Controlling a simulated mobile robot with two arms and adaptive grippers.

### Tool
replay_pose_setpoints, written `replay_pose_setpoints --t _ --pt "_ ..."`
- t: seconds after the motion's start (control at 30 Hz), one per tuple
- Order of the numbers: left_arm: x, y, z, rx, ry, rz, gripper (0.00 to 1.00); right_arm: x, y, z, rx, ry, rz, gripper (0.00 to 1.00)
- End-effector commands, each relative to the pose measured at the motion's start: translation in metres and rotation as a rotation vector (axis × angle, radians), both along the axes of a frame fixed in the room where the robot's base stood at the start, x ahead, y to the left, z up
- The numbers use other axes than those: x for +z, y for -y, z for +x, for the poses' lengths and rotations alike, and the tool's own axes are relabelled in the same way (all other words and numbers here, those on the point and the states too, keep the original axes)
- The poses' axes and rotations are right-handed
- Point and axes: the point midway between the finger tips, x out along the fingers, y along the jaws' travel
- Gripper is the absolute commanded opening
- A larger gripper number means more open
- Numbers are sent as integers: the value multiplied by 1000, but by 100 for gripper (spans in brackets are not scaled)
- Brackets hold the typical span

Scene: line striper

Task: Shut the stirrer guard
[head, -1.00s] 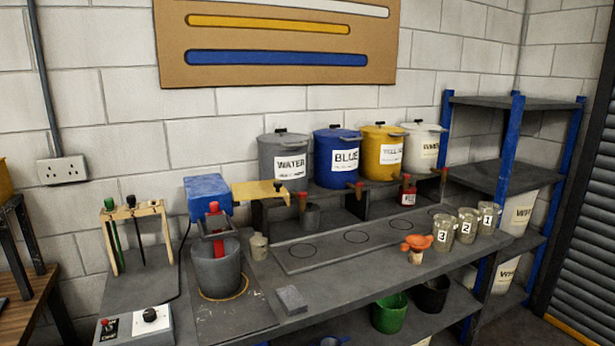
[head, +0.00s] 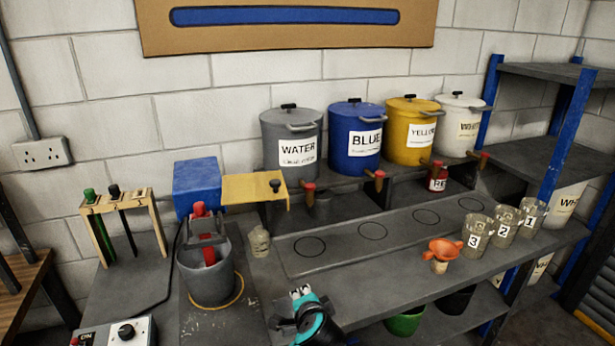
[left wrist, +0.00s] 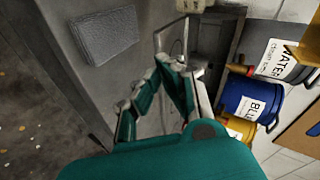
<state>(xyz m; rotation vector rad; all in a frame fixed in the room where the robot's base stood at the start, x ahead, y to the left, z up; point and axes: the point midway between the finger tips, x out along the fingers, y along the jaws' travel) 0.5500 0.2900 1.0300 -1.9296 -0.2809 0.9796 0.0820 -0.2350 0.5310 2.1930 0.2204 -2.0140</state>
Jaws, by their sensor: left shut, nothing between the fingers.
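The stirrer has a blue box (head: 196,186) with a red shaft (head: 209,256) reaching into a grey bucket (head: 205,284). A yellow plate (head: 254,190) with a black knob (head: 275,186) sticks out to the right of the blue box, away from the bucket; it looks like the guard, swung open. My left gripper (head: 300,293), teal and grey, is shut and empty at the bench front, right of the bucket and apart from the plate. Its fingers (left wrist: 166,72) also show in the left wrist view. My right gripper is not in view.
A small jar (head: 259,242) stands between bucket and circle-marked strip (head: 341,242). The water tub (head: 290,145) and other tubs stand behind on a raised shelf. A control box (head: 115,331) is at front left. A grey block (left wrist: 106,36) lies beside my left gripper.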

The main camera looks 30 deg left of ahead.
Motion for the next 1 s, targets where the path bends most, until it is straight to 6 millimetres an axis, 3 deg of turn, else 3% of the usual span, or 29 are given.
replay_pose_setpoints --t 0.03,0.2,0.3,0.43,0.53,0.67,1.0 --pt "23 -4 18 -2 31 62 0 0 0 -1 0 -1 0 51" --pt "100 -15 64 7 108 295 0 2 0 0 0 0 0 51" --pt "147 -20 84 26 146 425 0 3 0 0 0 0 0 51" --pt "193 -23 99 52 175 550 0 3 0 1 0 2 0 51" --pt "207 -25 104 61 182 591 0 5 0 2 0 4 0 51" --pt "210 -34 111 63 181 598 0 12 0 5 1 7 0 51" --pt "212 -83 154 63 179 594 0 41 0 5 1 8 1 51"
